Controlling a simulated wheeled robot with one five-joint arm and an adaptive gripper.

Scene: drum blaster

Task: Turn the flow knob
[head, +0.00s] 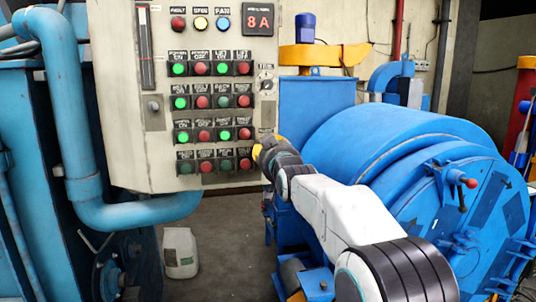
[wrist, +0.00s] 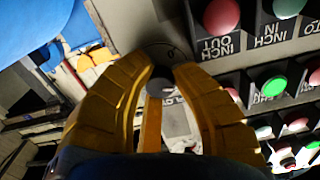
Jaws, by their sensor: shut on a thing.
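The control panel (head: 215,100) is an upright beige board in the head view. My gripper (head: 257,151) reaches its lower right edge. In the wrist view, the two yellow fingers of my gripper (wrist: 164,73) close around a small dark round knob (wrist: 161,83), which I take as the flow knob. A round dial plate with markings (wrist: 165,51) shows just behind it. The fingers cover the knob's sides, and I cannot read its setting. In the head view this knob is hidden by my gripper.
Rows of green and red push buttons (head: 224,101) sit close left of my gripper. Another rotary dial (head: 267,86) is above it. A big blue drum (head: 390,145) stands at right, a blue pipe (head: 75,120) at left. A white canister (head: 180,252) is on the floor.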

